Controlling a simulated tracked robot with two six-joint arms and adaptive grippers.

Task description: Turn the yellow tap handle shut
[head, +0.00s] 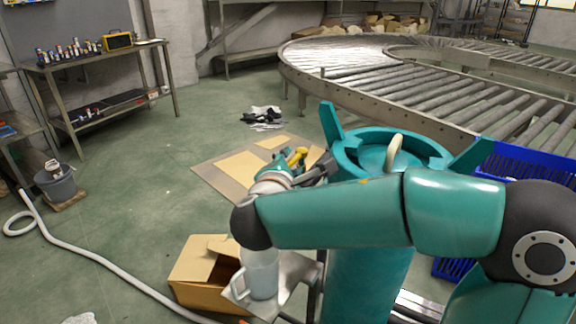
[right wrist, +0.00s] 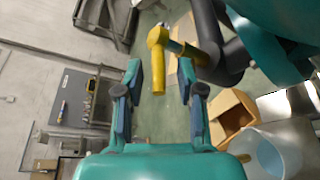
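The yellow tap handle (head: 298,156) shows beyond my right forearm in the head view. In the right wrist view, the yellow handle (right wrist: 157,62) hangs from a yellow stem joined to a dark pipe (right wrist: 212,38). My right gripper (right wrist: 160,72) is open, with one finger on each side of the handle's lower end. Gaps show on both sides, and neither finger appears to touch it. In the head view my right gripper (head: 288,167) is small and partly hidden by its own wrist. My left gripper is not in view.
A clear jug (head: 261,272) stands on a metal ledge beside an open cardboard box (head: 203,268). A pale hose (head: 95,262) lies across the floor at left. A roller conveyor (head: 440,85) stands behind, and a blue crate (head: 525,160) at right. Open floor lies left.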

